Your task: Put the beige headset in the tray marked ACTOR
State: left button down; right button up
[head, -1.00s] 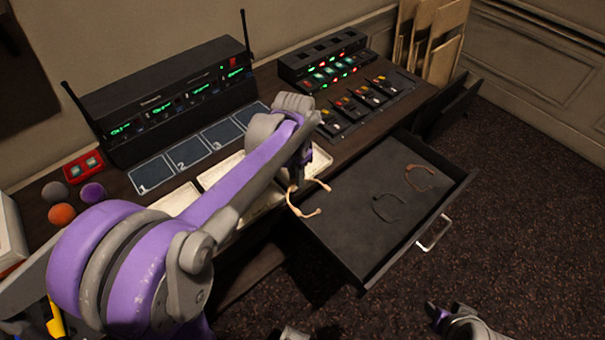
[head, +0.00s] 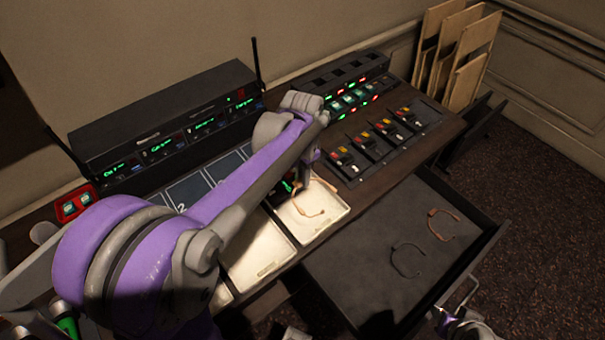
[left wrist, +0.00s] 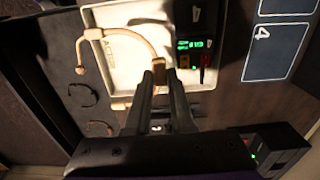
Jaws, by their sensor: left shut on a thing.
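My left gripper (head: 303,187) is shut on the beige headset (head: 322,213), a thin curved band. It holds it over the rightmost white tray (head: 303,232). In the left wrist view, my left gripper (left wrist: 160,75) pinches one end of the headset (left wrist: 148,40), and the band spreads across the tray (left wrist: 120,68). I cannot tell whether the headset touches the tray floor. A black pack with a green display (left wrist: 190,42) is in the same tray.
The open drawer (head: 365,295) holds a black headset (head: 407,262) and a brown headset (head: 441,224). Another white tray (head: 255,260) lies left of the rightmost one. A receiver rack (head: 165,115) and a charger (head: 345,85) stand behind. My left arm hides part of the desk.

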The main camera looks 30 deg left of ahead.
aim_at(303, 200)
pick_arm(q)
jog(key=shift+s+d+f+b, duration=0.15)
jog(key=shift+f+b, duration=0.3)
jog(key=shift+f, duration=0.3)
jog(key=shift+f+b, duration=1.9)
jog(key=shift+f, duration=0.95)
jog(key=shift+f+b, duration=0.45)
jog(key=shift+f, duration=0.3)
jog(key=shift+c, duration=1.5)
grip_release()
jog(key=shift+r, duration=0.2)
jog(key=shift+r+p, duration=2.45)
jog(key=shift+r, duration=0.95)
